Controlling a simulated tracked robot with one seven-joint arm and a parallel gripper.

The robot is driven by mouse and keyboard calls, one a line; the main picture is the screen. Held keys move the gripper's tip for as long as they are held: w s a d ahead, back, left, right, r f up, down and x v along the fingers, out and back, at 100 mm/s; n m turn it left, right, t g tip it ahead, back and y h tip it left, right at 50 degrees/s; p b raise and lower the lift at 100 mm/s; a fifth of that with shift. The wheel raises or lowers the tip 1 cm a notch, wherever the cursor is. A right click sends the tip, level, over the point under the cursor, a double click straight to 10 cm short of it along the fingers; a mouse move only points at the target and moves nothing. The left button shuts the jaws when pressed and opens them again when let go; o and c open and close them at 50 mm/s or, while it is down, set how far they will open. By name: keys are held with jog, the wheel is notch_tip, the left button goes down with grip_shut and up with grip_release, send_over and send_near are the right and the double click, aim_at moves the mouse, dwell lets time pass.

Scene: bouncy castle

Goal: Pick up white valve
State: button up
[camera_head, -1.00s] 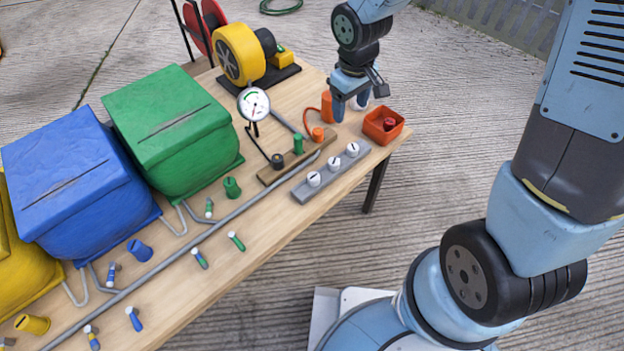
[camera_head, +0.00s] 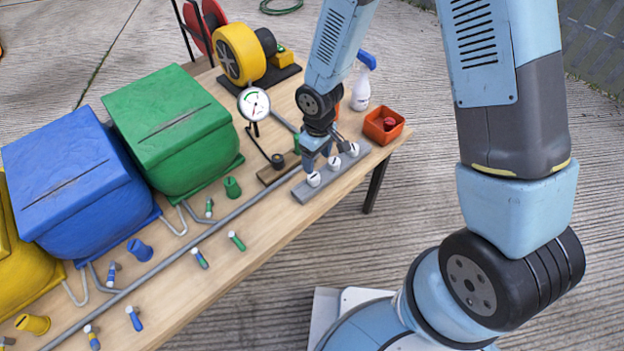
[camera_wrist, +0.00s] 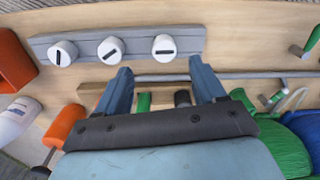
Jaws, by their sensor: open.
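Three white valves with black marks sit in a row on a grey strip (camera_head: 300,192). In the head view they are the front-left valve (camera_head: 314,180), the middle valve (camera_head: 334,164) and the rear-right valve (camera_head: 352,150). In the wrist view they are the right one (camera_wrist: 163,47), the middle one (camera_wrist: 111,50) and the left one (camera_wrist: 62,53). My gripper (camera_head: 318,158) is open, pointing down beside the strip on its castle side. In the wrist view the empty gap of my gripper (camera_wrist: 163,78) lines up with the right valve, which lies beyond the fingertips.
A spray bottle (camera_head: 361,90) is behind my gripper. A grey pipe (camera_head: 230,217) runs along the table.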

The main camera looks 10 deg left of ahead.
aim_at(314, 176)
jog(key=shift+s+a+f, duration=0.1)
jog(key=shift+a+f, duration=0.1)
jog(key=shift+f, duration=1.7)
jog(key=shift+s+a+f, duration=0.1)
jog(key=shift+a+f, duration=0.1)
jog(key=shift+f, duration=1.7)
jog(key=shift+w, duration=0.1)
jog(key=c, duration=1.1)
jog(key=shift+r, duration=0.1)
jog(key=shift+c, duration=0.2)
